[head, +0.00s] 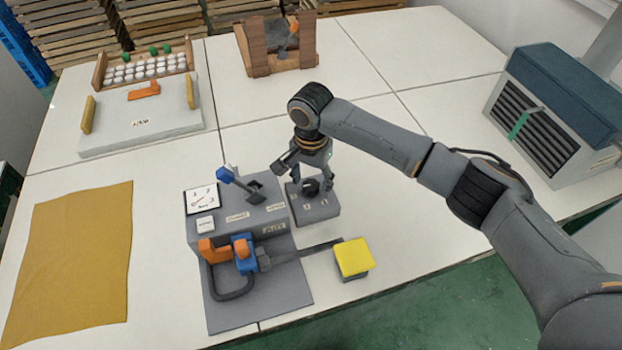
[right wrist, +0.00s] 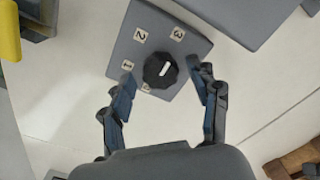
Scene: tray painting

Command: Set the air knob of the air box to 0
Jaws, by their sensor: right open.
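The air box is a small grey block (head: 318,208) that stands beside the larger grey machine in the head view; its top also shows in the right wrist view (right wrist: 195,45). Its round black knob (right wrist: 160,70) has a white pointer mark that leans up and right, roughly toward the 3 label (right wrist: 178,33). Labels 2 (right wrist: 140,35) and 1 (right wrist: 127,65) run down the left side; a partly hidden label (right wrist: 146,87) lies below. My right gripper (head: 312,183) points down over the box, open, its fingers (right wrist: 165,80) on either side of the knob; contact is unclear.
The grey machine (head: 235,217) with a dial, blue lever and orange-handled tool stands left of the air box. A yellow-topped block (head: 353,258) sits in front. A mustard cloth (head: 75,260) lies left. A vented unit (head: 545,140) stands at right.

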